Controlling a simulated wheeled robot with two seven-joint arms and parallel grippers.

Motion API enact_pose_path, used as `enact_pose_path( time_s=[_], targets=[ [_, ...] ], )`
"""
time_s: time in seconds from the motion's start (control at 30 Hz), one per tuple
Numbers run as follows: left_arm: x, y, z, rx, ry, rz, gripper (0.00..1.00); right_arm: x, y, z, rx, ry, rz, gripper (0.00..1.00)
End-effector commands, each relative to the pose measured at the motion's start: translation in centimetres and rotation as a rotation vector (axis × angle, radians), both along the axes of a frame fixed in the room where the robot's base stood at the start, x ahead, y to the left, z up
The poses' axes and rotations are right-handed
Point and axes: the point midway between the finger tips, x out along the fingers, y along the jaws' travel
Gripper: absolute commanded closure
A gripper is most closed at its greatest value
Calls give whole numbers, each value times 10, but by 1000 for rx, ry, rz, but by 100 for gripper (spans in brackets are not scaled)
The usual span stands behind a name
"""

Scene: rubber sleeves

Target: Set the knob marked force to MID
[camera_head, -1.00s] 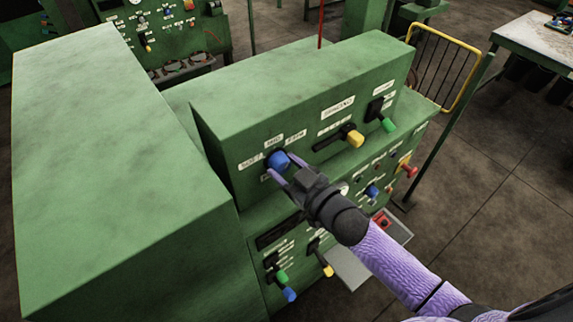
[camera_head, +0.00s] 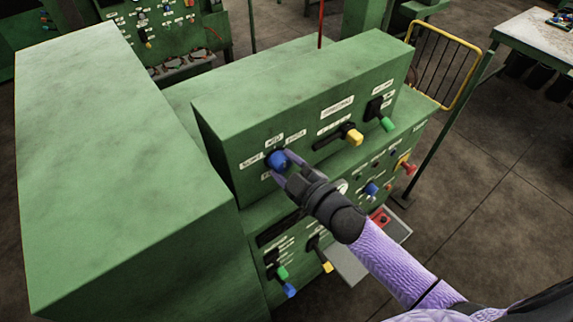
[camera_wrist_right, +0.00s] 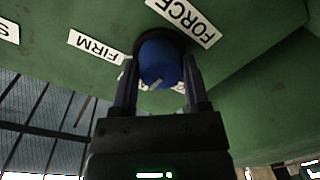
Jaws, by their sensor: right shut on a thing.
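The blue force knob (camera_head: 277,160) is on the sloping front of the green machine, with small white labels around it. In the right wrist view the knob (camera_wrist_right: 160,62) sits between my two fingers, near the FORCE label (camera_wrist_right: 186,20) and the FIRM label (camera_wrist_right: 96,43). A short pale pointer line shows on its face, toward the lower part of that picture. My right gripper (camera_head: 284,167) is shut on the knob; it also shows in the wrist view (camera_wrist_right: 158,85). My left gripper is out of view.
A yellow-handled lever (camera_head: 352,136) and a green-handled one (camera_head: 387,124) stand to the right on the same panel. Lower controls include a blue knob (camera_head: 372,188) and a red button (camera_head: 409,168). A large green housing (camera_head: 120,180) rises at the left.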

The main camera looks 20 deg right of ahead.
Motion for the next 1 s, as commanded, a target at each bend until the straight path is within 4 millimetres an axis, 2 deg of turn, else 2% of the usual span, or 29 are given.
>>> enact_pose_path(
  time_s=[0.47, 0.5, 0.6, 0.63, 0.9, 1.0],
  targets=[
    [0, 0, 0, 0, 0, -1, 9, 0, 0, -1, -10, -2, 0, 100],
    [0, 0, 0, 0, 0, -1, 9, 0, 0, -1, -10, -2, 0, 33],
    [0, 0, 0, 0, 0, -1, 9, 0, 0, -1, -10, -2, 0, 12],
    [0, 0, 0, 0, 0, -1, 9, 0, 0, 0, -10, -2, 0, 6],
    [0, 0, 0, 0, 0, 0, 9, -1, 0, 0, -10, -3, -1, 6],
    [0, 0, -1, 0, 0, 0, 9, -9, -4, -1, -10, -1, -1, 6]
  ],
)
